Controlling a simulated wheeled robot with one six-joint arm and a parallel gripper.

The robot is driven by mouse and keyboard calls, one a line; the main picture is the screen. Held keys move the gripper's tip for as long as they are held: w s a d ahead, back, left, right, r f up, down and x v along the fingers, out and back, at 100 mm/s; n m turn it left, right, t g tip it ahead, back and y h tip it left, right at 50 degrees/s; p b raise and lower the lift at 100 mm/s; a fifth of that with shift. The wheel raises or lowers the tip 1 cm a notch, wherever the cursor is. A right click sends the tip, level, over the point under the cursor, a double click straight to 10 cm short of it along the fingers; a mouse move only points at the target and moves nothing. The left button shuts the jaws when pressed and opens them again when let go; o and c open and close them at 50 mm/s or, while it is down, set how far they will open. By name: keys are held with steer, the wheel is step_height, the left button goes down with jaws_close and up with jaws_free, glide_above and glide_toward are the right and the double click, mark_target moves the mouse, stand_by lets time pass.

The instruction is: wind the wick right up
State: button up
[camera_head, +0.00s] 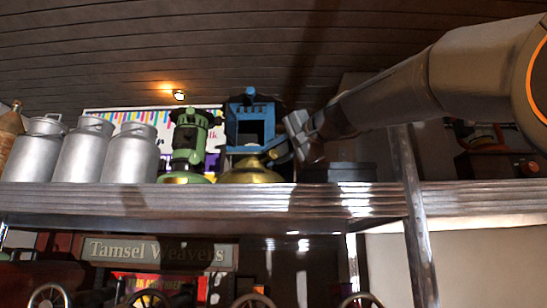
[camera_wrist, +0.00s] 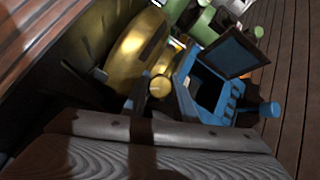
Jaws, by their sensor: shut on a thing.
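A lantern with a blue frame (camera_head: 252,112) and a round brass base (camera_head: 250,175) stands upright on the shelf. In the wrist view its blue frame (camera_wrist: 215,80) and brass base (camera_wrist: 135,45) lie tilted across the picture. A small round brass wick knob (camera_wrist: 160,87) sticks out at the lantern's side, between frame and base. My gripper (camera_head: 278,154) reaches in from the right, its tips at the knob. In the wrist view my gripper (camera_wrist: 155,98) is shut on the knob. The wick itself is hidden from both cameras.
A green lantern (camera_head: 188,145) stands close to the left, with several metal milk cans (camera_head: 92,150) beyond it. A dark box (camera_head: 345,172) sits right of the blue lantern. The shelf (camera_head: 270,198) has a ridged front edge, and a metal post (camera_head: 408,170) stands to the right.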

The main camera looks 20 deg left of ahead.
steer(key=m, duration=0.3)
steer(key=shift+y, duration=0.3)
steer(key=shift+m+t+b, duration=0.3)
steer(key=shift+m+b, duration=0.1)
steer(key=shift+m, duration=1.6)
steer(key=o, duration=0.8)
steer(key=shift+c, duration=0.2)
steer(key=b+v, duration=0.3)
steer(key=v, duration=0.4)
steer(key=shift+s+d+f, duration=0.15)
steer(key=shift+s+d, duration=0.05)
steer(key=shift+d, duration=0.15)
